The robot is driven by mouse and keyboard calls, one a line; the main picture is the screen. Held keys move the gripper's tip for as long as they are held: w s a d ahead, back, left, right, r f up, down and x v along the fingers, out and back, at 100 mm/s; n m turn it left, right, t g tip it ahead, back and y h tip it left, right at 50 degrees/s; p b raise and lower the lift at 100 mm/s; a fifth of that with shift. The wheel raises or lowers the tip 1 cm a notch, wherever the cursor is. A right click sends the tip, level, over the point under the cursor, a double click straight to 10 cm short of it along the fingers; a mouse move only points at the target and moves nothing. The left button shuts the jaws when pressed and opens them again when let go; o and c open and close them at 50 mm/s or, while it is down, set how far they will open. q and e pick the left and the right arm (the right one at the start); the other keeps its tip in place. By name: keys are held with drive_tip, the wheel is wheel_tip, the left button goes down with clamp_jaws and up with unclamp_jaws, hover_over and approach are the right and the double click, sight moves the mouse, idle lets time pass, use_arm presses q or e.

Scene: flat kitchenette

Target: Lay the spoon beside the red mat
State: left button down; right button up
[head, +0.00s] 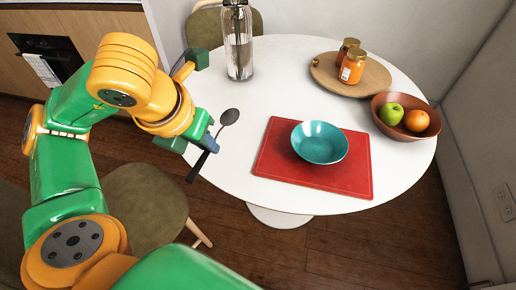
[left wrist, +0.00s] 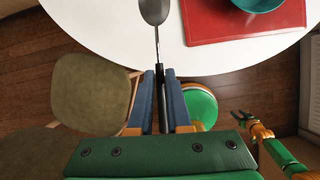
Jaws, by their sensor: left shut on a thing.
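The spoon (head: 229,117) has a dark metal bowl and a black handle. My left gripper (head: 209,142) is shut on the spoon's handle, at the left edge of the white table (head: 270,85). In the left wrist view the spoon (left wrist: 154,12) points away from the blue fingers of my left gripper (left wrist: 161,90), its bowl over the tabletop. I cannot tell whether the bowl touches the table. The red mat (head: 345,185) lies to the right of the spoon, apart from it; its corner shows in the left wrist view (left wrist: 215,28).
A teal bowl (head: 320,142) stands on the mat. A clear bottle (head: 238,45) stands at the back left. A round board (head: 374,85) with jars and a brown bowl (head: 426,131) with fruit are at the right. A chair (head: 148,205) stands below the left table edge.

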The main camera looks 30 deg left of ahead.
use_arm(q)
drive_tip(key=w+a+f, duration=0.2)
drive_tip(key=w, duration=0.1)
approach(239, 140)
drive_tip(key=w+f, duration=0.2)
drive_tip(key=f, duration=0.1)
drive_tip(key=shift+w+a+f, duration=0.1)
drive_tip(key=shift+w+a, duration=0.15)
wheel_tip(239, 140, down, 3)
drive_tip(key=shift+r, duration=0.2)
use_arm(e)
drive_tip(key=shift+w+a+r, duration=0.15)
drive_tip(key=shift+a+r, duration=0.2)
drive_tip(key=shift+a, duration=0.45)
use_arm(q)
drive_tip(key=shift+f, duration=0.1)
